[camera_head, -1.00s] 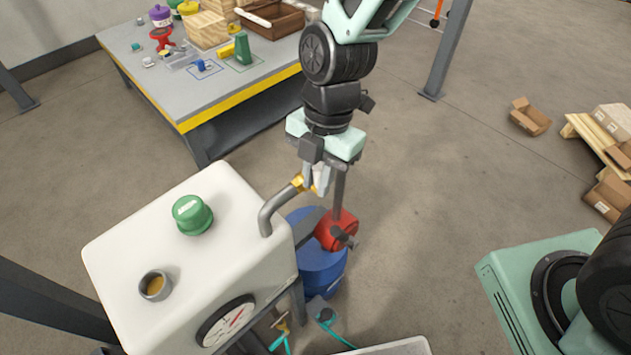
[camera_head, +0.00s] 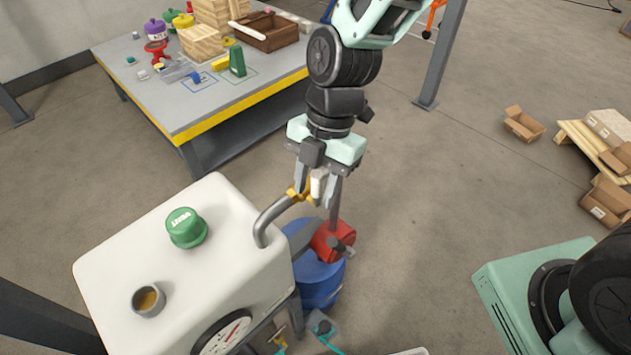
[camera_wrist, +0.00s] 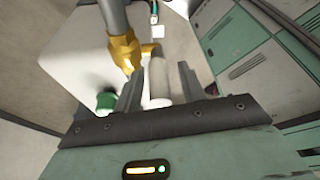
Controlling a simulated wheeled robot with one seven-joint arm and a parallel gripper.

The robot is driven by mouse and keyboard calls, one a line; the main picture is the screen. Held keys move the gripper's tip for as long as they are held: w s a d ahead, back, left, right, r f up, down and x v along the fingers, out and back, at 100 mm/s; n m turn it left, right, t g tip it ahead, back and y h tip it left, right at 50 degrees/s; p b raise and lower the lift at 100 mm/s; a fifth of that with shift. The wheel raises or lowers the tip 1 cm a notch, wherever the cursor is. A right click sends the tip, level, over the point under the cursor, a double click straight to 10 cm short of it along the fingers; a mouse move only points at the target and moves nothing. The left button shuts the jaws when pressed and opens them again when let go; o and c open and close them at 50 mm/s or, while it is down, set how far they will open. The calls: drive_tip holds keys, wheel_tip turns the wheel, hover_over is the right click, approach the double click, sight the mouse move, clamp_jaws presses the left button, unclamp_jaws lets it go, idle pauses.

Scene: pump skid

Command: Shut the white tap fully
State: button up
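The white tap has a white lever handle (camera_head: 318,184) on a brass body (camera_head: 298,194) at the end of a bent grey pipe (camera_head: 270,216). My gripper (camera_head: 315,196) points down over it, with one finger on each side of the white handle. In the wrist view the white handle (camera_wrist: 160,90) lies between the two fingers of my gripper (camera_wrist: 160,82), with narrow gaps showing beside it. The brass body (camera_wrist: 125,52) is just left of the fingers. The fingers partly hide the handle in the head view.
The pipe comes from a white tank (camera_head: 190,255) with a green cap (camera_head: 186,228) and a gauge (camera_head: 224,335). A red part (camera_head: 333,240) and a blue drum (camera_head: 318,278) are close below my gripper. A workbench (camera_head: 205,105) stands behind left.

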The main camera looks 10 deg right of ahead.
drive_tip(key=b+v, duration=0.2)
drive_tip(key=v, duration=1.5)
drive_tip(key=shift+r, duration=0.2)
drive_tip(key=s+d+f+m+t+h+b, duration=0.2)
drive_tip(key=s+d+f+m, duration=0.1)
drive_tip(key=s+f+m, duration=0.8)
drive_tip(key=s+m, duration=0.4)
drive_tip(key=m, duration=0.4)
drive_tip(key=shift+s+d+t, duration=0.15)
drive_tip(key=shift+s+t, duration=0.05)
drive_tip(key=shift+t, duration=0.1)
